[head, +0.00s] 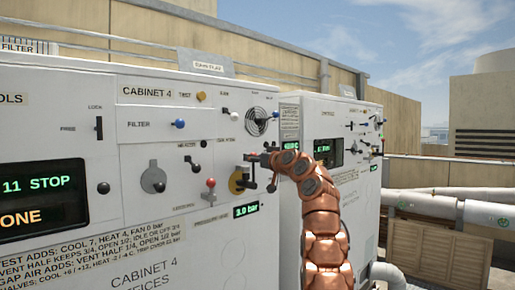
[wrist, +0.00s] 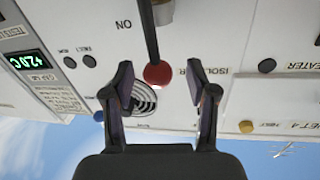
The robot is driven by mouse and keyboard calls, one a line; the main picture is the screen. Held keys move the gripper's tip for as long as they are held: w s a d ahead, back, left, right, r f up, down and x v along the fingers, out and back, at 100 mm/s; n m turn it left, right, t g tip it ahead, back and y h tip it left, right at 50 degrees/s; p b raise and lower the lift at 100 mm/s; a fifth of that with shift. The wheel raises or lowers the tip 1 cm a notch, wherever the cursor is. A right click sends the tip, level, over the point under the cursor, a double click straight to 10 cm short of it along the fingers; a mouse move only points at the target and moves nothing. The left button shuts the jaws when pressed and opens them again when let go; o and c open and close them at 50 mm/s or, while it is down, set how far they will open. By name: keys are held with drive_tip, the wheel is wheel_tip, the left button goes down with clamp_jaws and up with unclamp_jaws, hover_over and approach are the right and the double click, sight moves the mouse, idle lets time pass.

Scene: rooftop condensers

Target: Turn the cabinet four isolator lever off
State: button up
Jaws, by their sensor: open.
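The isolator lever (wrist: 152,35) is a black bar with a red ball knob (wrist: 157,75), on a grey hub (wrist: 163,12) in the wrist view. That view is upside down, with the bar pointing down the picture, towards the fan grille. An ON label (wrist: 123,25) lies left of the bar and an ISOLATOR label (wrist: 205,71) right of the knob. My gripper (wrist: 160,97) is open, with one finger on each side of the knob; contact cannot be told. In the head view my gripper (head: 262,162) is at cabinet 4's right side and partly hides the lever.
Cabinet 4 (head: 140,220) carries several other controls close by: a red-knobbed lever (head: 211,183), a yellow disc (head: 236,182), a blue knob (head: 179,124) and a fan grille (head: 257,122). Another cabinet (head: 348,200) stands to the right. Pipes (head: 450,209) run beyond it.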

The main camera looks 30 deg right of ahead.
drive_tip(key=shift+w+p, duration=0.35)
drive_tip(key=shift+w, duration=0.35)
drive_tip(key=shift+c, duration=0.3)
drive_tip(key=shift+a, duration=0.1)
clamp_jaws()
